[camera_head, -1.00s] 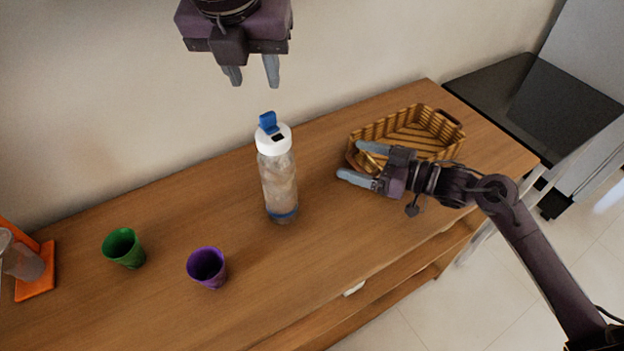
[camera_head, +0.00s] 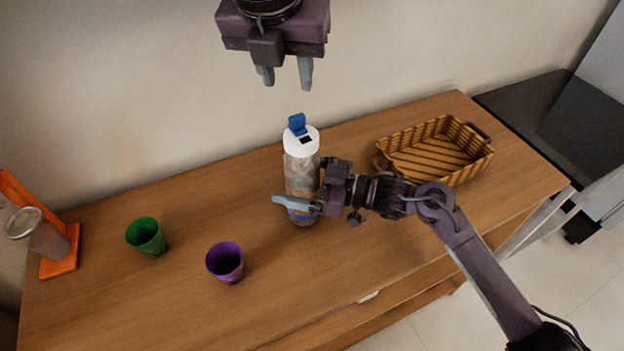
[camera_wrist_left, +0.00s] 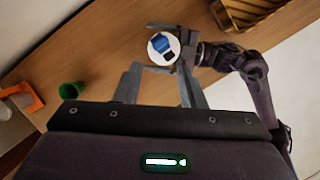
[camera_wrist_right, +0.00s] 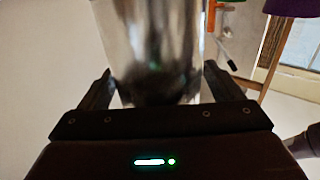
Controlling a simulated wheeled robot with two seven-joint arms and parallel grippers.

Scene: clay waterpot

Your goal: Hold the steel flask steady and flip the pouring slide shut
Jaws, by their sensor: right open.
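The steel flask (camera_head: 300,172) stands upright on the wooden table, with a white lid (camera_head: 302,143) and a blue pouring slide (camera_head: 297,124) standing up from it. In the left wrist view, the slide (camera_wrist_left: 161,42) shows from above beside a dark opening in the lid. My right gripper (camera_head: 292,186) is open around the flask body; one finger is in front and the other is hidden behind it. In the right wrist view, the flask body (camera_wrist_right: 155,45) is between the fingers, with gaps visible. My left gripper (camera_head: 286,76) is open and empty, above the flask.
A green cup (camera_head: 146,236) and a purple cup (camera_head: 225,262) stand left of the flask. An orange stand with a clear container (camera_head: 45,240) is at the far left. A wicker basket (camera_head: 450,170) sits at the right. The table front is clear.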

